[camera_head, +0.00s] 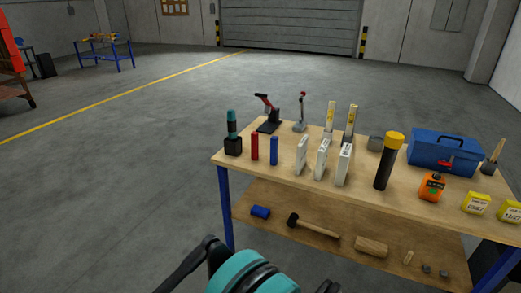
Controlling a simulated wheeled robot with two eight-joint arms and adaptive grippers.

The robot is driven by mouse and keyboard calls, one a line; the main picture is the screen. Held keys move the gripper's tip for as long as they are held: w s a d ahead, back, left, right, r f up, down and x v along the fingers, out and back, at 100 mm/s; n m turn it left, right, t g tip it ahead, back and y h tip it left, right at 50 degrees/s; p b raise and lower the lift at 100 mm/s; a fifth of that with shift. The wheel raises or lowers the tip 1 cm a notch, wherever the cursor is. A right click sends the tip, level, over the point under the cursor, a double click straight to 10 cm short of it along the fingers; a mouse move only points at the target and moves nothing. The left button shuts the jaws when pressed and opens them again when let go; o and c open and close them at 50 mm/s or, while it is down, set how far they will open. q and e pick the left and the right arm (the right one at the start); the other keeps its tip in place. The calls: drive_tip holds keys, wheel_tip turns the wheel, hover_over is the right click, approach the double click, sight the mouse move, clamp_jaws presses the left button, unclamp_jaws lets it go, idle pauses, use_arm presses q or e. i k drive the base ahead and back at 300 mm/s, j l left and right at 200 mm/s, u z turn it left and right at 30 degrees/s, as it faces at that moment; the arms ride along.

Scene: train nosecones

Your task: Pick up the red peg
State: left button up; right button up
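The red peg (254,146) is a slim red cylinder standing upright near the left end of the wooden workbench (222,159). It stands between a teal and black tool (233,136) on its left and a blue peg (274,151) on its right, apart from both. Nothing touches it or hides it. A teal and black part of my own body shows at the bottom edge, well below the bench top. I cannot make out either gripper's fingers in this view.
White boxes (322,159) stand right of the pegs. A red-handled clamp (267,114) stands behind the pegs. The floor left of the bench is clear.

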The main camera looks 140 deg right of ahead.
sight(254, 135)
drive_tip(key=z, duration=4.55)
drive_tip(key=i+j, duration=0.1)
drive_tip(key=i, duration=0.4)
drive_tip(key=z, duration=0.05)
